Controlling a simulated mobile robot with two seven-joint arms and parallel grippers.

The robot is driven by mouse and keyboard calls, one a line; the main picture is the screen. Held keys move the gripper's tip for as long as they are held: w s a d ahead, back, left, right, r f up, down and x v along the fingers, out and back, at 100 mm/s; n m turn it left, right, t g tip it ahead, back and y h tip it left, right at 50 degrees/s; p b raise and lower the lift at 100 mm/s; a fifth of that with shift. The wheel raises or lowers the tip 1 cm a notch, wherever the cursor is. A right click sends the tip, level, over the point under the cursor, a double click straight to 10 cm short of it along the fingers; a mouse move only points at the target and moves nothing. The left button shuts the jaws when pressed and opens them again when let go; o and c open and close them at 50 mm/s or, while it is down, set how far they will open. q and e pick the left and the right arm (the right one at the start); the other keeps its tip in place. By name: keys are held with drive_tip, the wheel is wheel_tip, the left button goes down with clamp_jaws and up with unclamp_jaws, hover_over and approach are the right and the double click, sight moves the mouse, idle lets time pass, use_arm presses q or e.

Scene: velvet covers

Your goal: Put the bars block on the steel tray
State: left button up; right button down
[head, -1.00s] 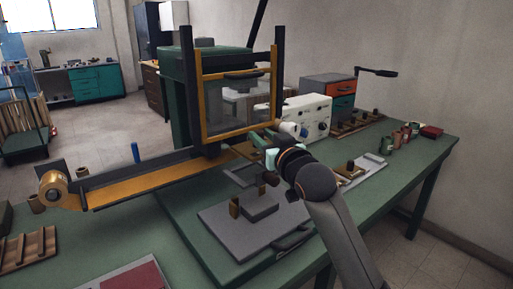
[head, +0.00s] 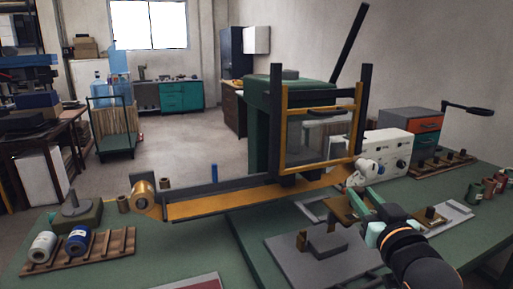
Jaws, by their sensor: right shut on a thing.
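My right gripper (head: 367,203) is at the right of the head view, reaching away from me over the green bench beside the press. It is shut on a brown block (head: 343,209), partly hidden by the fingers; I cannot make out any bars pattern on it. A pale grey metal tray (head: 456,216) lies to the right of the gripper, with a small brown block (head: 431,216) at its left end. My arm hides part of that area. I take this tray as the steel tray, but cannot be sure. My left gripper is not in view.
The press with its orange-framed guard (head: 285,130) stands behind the gripper. A grey slab (head: 290,262) with small blocks lies in front. A white control box (head: 385,148), a wooden rack (head: 440,165) and several tins (head: 475,193) are to the right.

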use_arm(q)
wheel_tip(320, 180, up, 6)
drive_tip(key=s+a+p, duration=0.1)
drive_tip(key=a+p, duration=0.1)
drive_tip(key=p, duration=0.5)
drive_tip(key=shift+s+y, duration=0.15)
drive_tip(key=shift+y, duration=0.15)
use_arm(e)
drive_tip(key=s+a+f, duration=0.2)
drive_tip(key=s+f, duration=0.6)
drive_tip(key=s, duration=0.5)
drive_tip(key=shift+a+f, duration=0.2)
drive_tip(key=shift+a, duration=0.15)
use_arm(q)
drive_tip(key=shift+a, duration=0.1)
